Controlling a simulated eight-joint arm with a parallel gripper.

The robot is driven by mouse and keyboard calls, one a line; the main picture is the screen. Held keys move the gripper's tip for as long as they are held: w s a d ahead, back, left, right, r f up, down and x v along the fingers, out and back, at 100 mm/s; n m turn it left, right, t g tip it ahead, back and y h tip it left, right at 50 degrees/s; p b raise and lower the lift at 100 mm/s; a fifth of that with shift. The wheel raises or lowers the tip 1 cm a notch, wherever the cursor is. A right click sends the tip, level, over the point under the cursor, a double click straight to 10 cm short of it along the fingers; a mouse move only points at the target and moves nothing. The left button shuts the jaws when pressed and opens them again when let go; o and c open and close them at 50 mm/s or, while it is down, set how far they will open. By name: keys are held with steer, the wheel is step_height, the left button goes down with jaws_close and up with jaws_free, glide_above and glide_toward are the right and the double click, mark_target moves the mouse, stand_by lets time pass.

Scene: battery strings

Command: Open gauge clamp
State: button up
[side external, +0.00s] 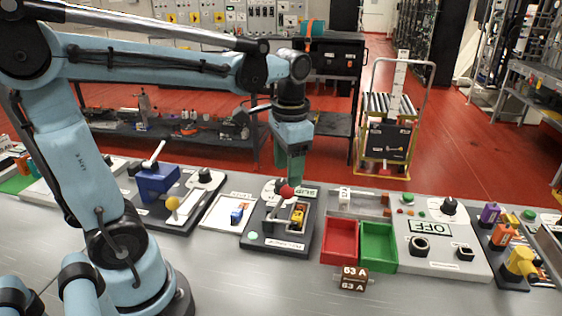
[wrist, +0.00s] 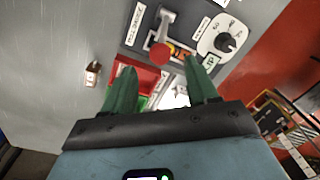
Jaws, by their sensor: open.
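The gauge clamp is a dark panel (side external: 262,238) with a grey lever that ends in a red ball knob (side external: 287,192). A yellow part (side external: 298,214) sits in the slot beside the lever. My gripper (side external: 290,180) points down just above the red knob, with its green fingers apart and nothing held. In the wrist view the red knob (wrist: 160,56) shows between and slightly ahead of the two green fingertips (wrist: 158,68). The grey lever (wrist: 166,24) runs up from it. I cannot tell whether the fingers touch the knob.
A red bin (side external: 339,240) and a green bin (side external: 379,247) stand to the right. A brown block marked 63 A (side external: 352,278) lies in front of them. A dial (wrist: 225,40) is close to the lever. A blue lever device (side external: 157,183) stands left.

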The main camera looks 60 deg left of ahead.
steer(key=shift+a+f, duration=0.2)
steer(key=shift+f, duration=2.4)
jaws_close()
